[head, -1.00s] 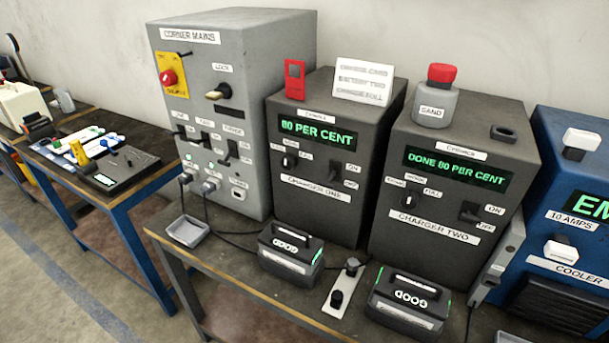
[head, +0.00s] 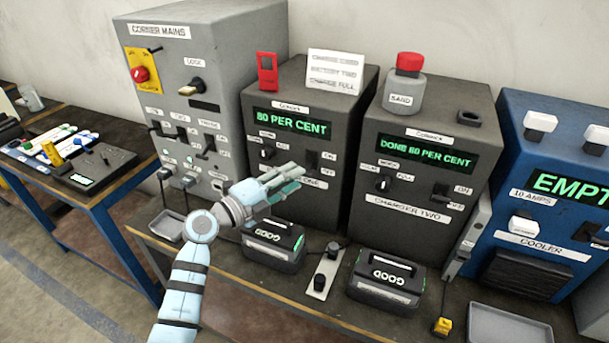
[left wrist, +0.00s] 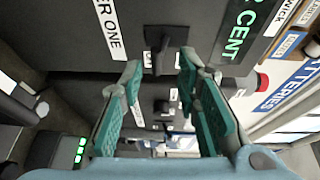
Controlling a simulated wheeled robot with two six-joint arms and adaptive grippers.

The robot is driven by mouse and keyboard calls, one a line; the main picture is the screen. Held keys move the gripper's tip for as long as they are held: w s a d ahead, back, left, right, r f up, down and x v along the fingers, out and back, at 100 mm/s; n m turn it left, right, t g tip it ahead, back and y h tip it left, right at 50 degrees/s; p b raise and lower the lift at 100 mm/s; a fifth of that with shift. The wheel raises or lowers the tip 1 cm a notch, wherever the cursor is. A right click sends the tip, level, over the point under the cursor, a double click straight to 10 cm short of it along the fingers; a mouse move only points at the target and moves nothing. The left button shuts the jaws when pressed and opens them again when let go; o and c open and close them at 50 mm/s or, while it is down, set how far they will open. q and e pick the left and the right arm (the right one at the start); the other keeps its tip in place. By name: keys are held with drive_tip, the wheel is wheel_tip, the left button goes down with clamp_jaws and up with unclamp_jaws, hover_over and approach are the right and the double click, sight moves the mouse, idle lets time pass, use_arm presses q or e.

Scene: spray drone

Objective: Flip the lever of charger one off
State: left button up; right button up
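Charger one (head: 262,95) is a dark box whose green display reads 80 PER CENT. Its on/off lever (head: 313,159) is black and sits at the right of the front face, partly behind my left fingers. In the left wrist view the lever (left wrist: 158,46) stands just beyond the fingertips, about in line with the gap between them. Whether it is set on or off is hard to tell. My left gripper (head: 296,178) is open and empty in front of charger one, and its teal finger pads show in the left wrist view (left wrist: 160,80). It covers part of the CHARGER ONE label.
Charger two (head: 400,240) stands to the right, with its own lever (head: 440,190). The grey corner mains box (head: 225,60) stands to the left. Batteries (head: 275,246) and (head: 385,282) lie on the bench below. A small selector knob (head: 267,153) is left of the lever.

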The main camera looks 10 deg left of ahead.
use_arm(q)
drive_tip(key=x, duration=0.4)
drive_tip(key=shift+w+d+f+b, duration=0.1)
drive_tip(key=shift+w+d+b, duration=0.1)
drive_tip(key=shift+b, duration=0.2)
drive_tip(key=shift+c, duration=0.4)
